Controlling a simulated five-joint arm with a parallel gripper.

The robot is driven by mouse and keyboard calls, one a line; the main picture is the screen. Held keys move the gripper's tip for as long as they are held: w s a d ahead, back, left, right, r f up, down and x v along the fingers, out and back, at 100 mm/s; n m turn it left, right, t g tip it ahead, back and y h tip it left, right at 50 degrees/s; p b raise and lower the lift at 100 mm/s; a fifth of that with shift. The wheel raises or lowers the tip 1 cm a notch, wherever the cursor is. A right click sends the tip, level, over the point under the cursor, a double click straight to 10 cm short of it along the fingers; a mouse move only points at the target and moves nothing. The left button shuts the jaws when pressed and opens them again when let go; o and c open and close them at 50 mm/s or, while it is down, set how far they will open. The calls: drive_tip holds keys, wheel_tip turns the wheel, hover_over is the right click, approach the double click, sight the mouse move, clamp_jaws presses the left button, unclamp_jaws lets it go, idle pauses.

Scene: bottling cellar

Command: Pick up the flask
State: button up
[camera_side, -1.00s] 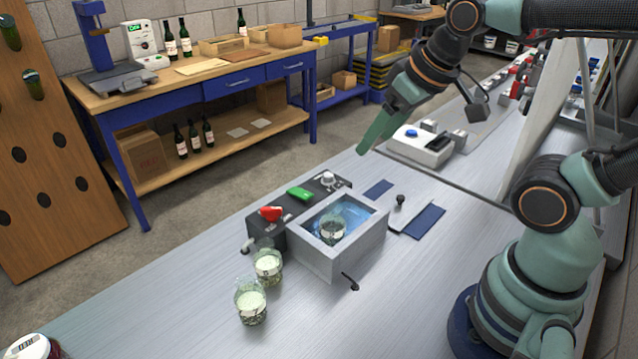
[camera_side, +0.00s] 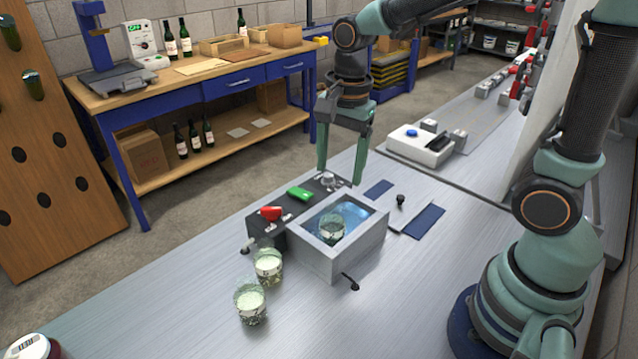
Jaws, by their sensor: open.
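A glass flask (camera_side: 332,229) with pale contents sits in the water of the grey open-topped bath (camera_side: 342,262); its lower part is hidden from this view. Two similar glass vessels, a rear one (camera_side: 268,267) and a front one (camera_side: 250,303), stand upright on the bench left of the bath. I cannot tell which of the three the task means. My gripper (camera_side: 339,181) points down with its two green fingers spread apart and nothing between them. In the picture it is above and behind the bath, over the dark control unit.
The dark control unit (camera_side: 262,230) adjoins the bath, with a green piece (camera_side: 300,194) and a red piece (camera_side: 270,213) on top. Blue pads (camera_side: 425,222) lie right of the bath. A white device (camera_side: 420,145) stands farther back. The bench front is mostly clear.

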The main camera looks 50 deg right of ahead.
sight(331, 222)
drive_tip(key=f+m, duration=0.1)
drive_tip(key=f, duration=0.8)
drive_tip(key=f+m, duration=0.1)
drive_tip(key=f, duration=0.3)
drive_tip(key=shift+w+a+f+m+g, duration=0.3)
drive_tip(key=shift+w+a+f+g, duration=0.1)
clamp_jaws()
drive_tip(key=shift+r, duration=0.1)
